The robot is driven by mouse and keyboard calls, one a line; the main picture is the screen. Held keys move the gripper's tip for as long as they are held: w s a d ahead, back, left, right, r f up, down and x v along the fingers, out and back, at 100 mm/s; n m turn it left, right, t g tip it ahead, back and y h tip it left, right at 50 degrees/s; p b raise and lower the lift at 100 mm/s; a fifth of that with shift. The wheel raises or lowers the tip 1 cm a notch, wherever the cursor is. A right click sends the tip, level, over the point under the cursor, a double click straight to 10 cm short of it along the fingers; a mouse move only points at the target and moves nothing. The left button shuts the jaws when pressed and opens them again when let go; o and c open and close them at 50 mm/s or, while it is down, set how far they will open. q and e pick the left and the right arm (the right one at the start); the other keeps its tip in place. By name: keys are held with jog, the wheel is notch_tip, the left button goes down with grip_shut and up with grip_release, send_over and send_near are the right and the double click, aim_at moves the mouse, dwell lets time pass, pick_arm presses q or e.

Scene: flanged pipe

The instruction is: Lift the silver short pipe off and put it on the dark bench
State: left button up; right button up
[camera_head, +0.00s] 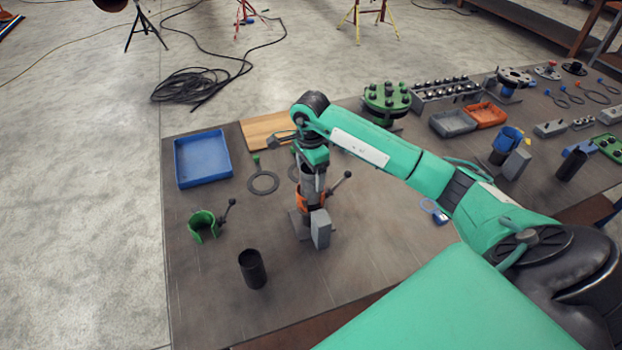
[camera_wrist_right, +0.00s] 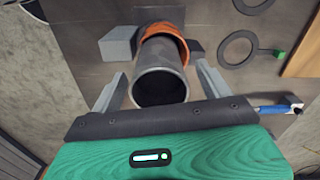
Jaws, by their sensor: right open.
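The silver short pipe (camera_head: 308,181) stands upright with its lower part inside an orange clamp (camera_head: 304,203). In the right wrist view I look down on the open end of the pipe (camera_wrist_right: 161,62), with the orange clamp (camera_wrist_right: 176,34) around its far part. My right gripper (camera_head: 312,164) is above the clamp at the pipe's upper end. In the right wrist view its open fingers (camera_wrist_right: 161,76) are on either side of the pipe, with a gap visible on each side. The dark bench (camera_head: 205,290) lies under everything. My left gripper is out of view.
Grey blocks (camera_head: 320,229) flank the clamp, and its black lever (camera_head: 340,182) sticks out right. A black tube (camera_head: 252,269), a green open clamp (camera_head: 203,226), a flat ring (camera_head: 263,182) and a blue tray (camera_head: 202,158) stand left. The front-left bench is mostly clear.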

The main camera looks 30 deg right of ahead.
notch_tip(320, 180, down, 3)
jog(key=shift+s+d+r+p, duration=0.1)
jog(key=shift+r+p, duration=0.05)
jog(key=shift+p, duration=0.5)
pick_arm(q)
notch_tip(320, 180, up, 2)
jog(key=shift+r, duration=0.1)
pick_arm(e)
jog(key=shift+f, duration=0.25)
jog(key=c, duration=1.3)
jog(key=shift+r, duration=0.15)
